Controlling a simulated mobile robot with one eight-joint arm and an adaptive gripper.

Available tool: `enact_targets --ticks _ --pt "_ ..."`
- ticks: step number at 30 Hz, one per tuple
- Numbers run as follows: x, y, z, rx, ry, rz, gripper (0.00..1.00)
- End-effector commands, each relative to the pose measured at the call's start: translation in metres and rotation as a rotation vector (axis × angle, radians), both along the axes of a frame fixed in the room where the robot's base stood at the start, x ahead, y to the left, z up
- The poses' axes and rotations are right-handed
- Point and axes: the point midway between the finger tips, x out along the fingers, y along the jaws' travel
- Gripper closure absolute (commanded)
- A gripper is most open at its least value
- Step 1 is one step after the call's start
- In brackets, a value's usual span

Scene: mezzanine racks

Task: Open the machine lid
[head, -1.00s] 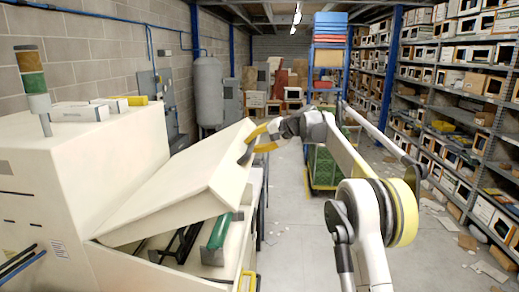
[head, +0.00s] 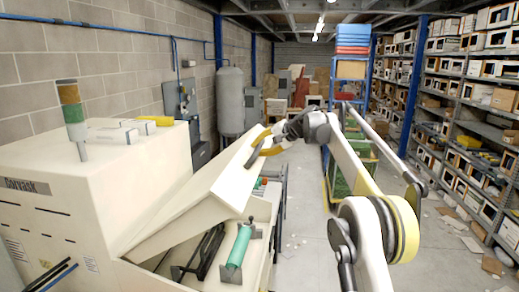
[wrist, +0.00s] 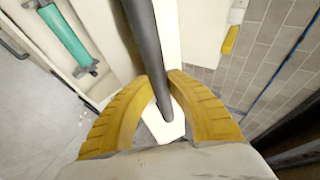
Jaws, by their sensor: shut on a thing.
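The machine (head: 75,180) is a cream cabinet at the left of the head view. Its lid (head: 185,212) is partly raised and tilted, with its free edge up toward my arm. A green roller (head: 240,245) shows in the open gap below, and also in the wrist view (wrist: 68,38). My gripper (head: 264,146) is at the raised end of the lid. In the wrist view its yellow fingers (wrist: 160,78) are shut around a dark bar handle (wrist: 146,42) on the lid. The hinge line is not clearly seen.
White boxes and a yellow one (head: 158,121) lie on the machine top beside a signal light (head: 70,110). A grey tank (head: 230,100) stands behind. Shelves of boxes (head: 465,95) line the right. A cart with green crates (head: 340,178) stands beyond my arm. The aisle floor is open.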

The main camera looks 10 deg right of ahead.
Motion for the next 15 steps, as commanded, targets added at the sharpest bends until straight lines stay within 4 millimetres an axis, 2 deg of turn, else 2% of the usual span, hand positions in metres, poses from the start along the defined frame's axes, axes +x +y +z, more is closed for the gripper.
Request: enact_targets --ticks 2,3,5,15 --pt "0.0000 -0.0002 -0.0004 0.000 0.000 0.000 1.00" --pt "0.0000 -0.0002 -0.0004 0.000 0.000 0.000 0.74" --pt "0.0000 -0.0003 -0.0003 0.000 0.000 0.000 0.59" --pt "-0.0016 -0.0021 0.0017 0.000 0.000 0.000 0.59"
